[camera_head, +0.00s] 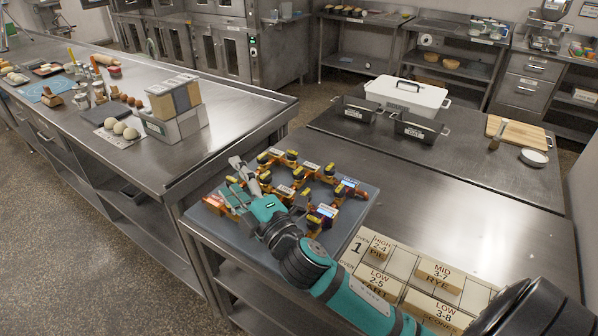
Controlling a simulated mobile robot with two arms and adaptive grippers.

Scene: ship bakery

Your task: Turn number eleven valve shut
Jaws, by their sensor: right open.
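A bank of orange pipes and valves (305,190) with yellow handles and small tags stands on a dark grey board (345,218) at the table's near left corner. The tags are too small to read, so I cannot tell which valve is number eleven. My right gripper (238,178) reaches over the left part of the bank from the lower right. It is open, with nothing seen between its fingers. Whether it touches a valve is unclear. My right arm hides some of the bank's near side. My left gripper is out of view.
Behind are dark tins (419,131), a white lidded container (406,95), a wooden board (519,132) and a bowl (534,157). A steel counter (240,110) stands left, across a floor gap.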

